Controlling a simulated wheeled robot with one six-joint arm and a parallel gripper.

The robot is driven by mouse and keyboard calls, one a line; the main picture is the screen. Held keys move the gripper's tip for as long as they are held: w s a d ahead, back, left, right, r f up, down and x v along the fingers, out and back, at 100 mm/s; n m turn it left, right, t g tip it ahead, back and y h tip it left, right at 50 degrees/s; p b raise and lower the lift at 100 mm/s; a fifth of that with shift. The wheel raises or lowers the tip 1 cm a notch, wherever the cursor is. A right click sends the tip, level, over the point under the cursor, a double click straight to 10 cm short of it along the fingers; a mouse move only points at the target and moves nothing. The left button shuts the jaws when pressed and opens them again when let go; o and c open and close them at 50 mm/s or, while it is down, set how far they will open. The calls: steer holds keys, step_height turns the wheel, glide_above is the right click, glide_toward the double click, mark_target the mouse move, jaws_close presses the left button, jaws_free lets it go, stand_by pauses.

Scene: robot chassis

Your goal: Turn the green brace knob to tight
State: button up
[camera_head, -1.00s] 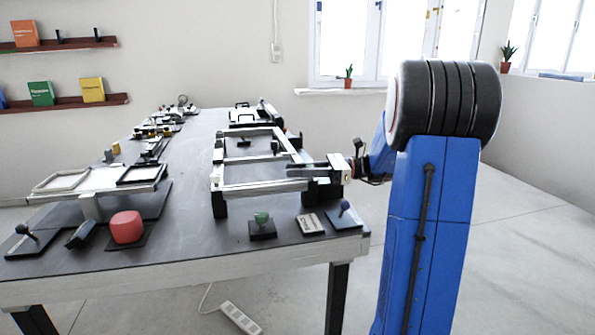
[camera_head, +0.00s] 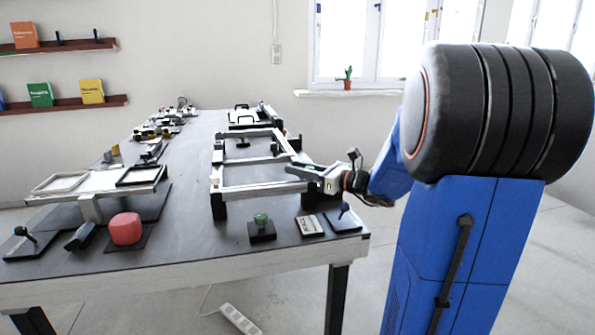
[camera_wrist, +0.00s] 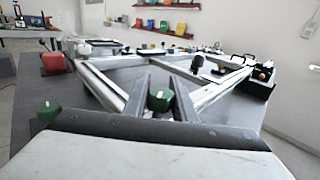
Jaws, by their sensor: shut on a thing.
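The green brace knob (camera_wrist: 159,99) sits between the two fingers of my gripper (camera_wrist: 160,92) in the wrist view, at the near end of the metal frame. My gripper is shut on it. In the head view my gripper (camera_head: 305,171) reaches in from the right over the near right corner of the pale frame (camera_head: 262,186). The knob is hidden behind the fingers there. Which way the knob is set cannot be told.
A second green knob (camera_head: 262,219) stands on a black base at the table's front edge, with a small card (camera_head: 309,225) and a lever (camera_head: 344,210) beside it. A red block (camera_head: 126,228) and a tray stand (camera_head: 90,207) are on the left.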

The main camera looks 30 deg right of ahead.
steer(key=shift+w+d+m+t+h, duration=0.1)
steer(key=shift+d+m+t+h, duration=0.25)
steer(key=shift+m+h, duration=1.1)
steer(key=shift+w+d+m+t+h, duration=0.1)
steer(key=shift+d+m+t+h, duration=0.5)
steer(key=shift+h, duration=1.4)
steer(key=shift+d+m+t+h, duration=0.1)
steer(key=shift+m+t+h, duration=0.05)
steer(key=shift+m+h, duration=1.4)
steer(key=shift+d+h, duration=0.1)
steer(key=shift+h, duration=0.4)
steer(key=o, duration=1)
steer(key=shift+o, duration=0.2)
steer(key=s, duration=0.7)
steer(key=shift+s+a, duration=0.2)
steer(key=shift+a, duration=0.25)
